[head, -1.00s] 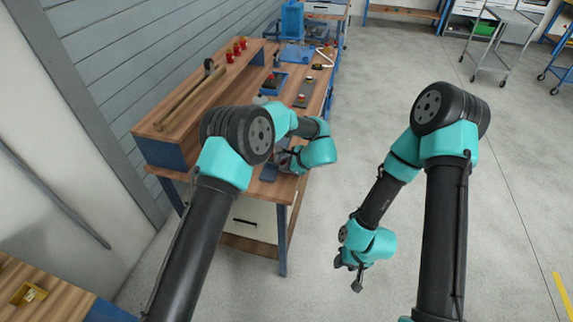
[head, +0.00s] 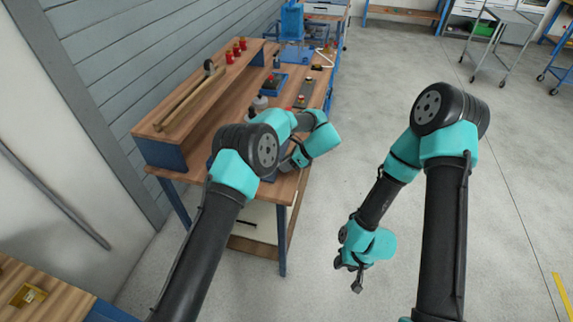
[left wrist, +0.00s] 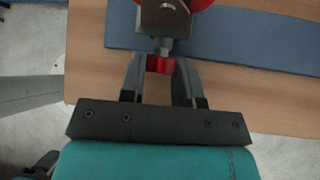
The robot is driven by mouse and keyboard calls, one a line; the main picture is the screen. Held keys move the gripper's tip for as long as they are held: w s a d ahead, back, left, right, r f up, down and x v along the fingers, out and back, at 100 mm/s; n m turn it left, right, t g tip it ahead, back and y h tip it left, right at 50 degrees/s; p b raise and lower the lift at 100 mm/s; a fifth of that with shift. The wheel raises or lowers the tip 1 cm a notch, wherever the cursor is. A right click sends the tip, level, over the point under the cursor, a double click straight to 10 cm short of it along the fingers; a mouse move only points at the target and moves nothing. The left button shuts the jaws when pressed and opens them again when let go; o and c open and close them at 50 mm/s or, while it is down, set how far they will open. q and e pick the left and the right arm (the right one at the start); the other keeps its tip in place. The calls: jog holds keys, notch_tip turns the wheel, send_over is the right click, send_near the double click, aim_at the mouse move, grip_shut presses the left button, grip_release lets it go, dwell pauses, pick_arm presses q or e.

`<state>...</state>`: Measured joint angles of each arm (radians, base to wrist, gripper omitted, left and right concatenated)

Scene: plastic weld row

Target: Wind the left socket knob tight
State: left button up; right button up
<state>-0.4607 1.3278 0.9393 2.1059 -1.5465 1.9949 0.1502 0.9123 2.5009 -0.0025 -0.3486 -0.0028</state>
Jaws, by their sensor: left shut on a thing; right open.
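In the left wrist view a small red knob (left wrist: 160,64) sits between the two fingertips of my left gripper (left wrist: 160,70), which is shut on it. A grey metal fitting (left wrist: 163,22) and a larger red part (left wrist: 202,4) lie just beyond the knob. In the head view my left gripper (head: 287,164) is low over the near end of the workbench (head: 215,118), and my own arm hides most of the knob's surroundings. My right gripper (head: 350,276) is open and empty, hanging over the floor to the right of the bench.
A raised wooden shelf (head: 160,122) runs along the wall side, holding a long-handled tool (head: 190,95) and several red items (head: 237,48). A blue tray (head: 281,79) and a grey strip (head: 305,94) lie farther along the bench.

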pick_arm(q)
jog(key=shift+g, duration=0.3)
jog(key=shift+m, duration=0.3)
jog(key=o, duration=0.6)
jog(key=shift+w, duration=0.1)
jog(key=shift+o, duration=0.2)
jog(key=shift+d+r, duration=0.1)
jog(key=shift+d, duration=0.05)
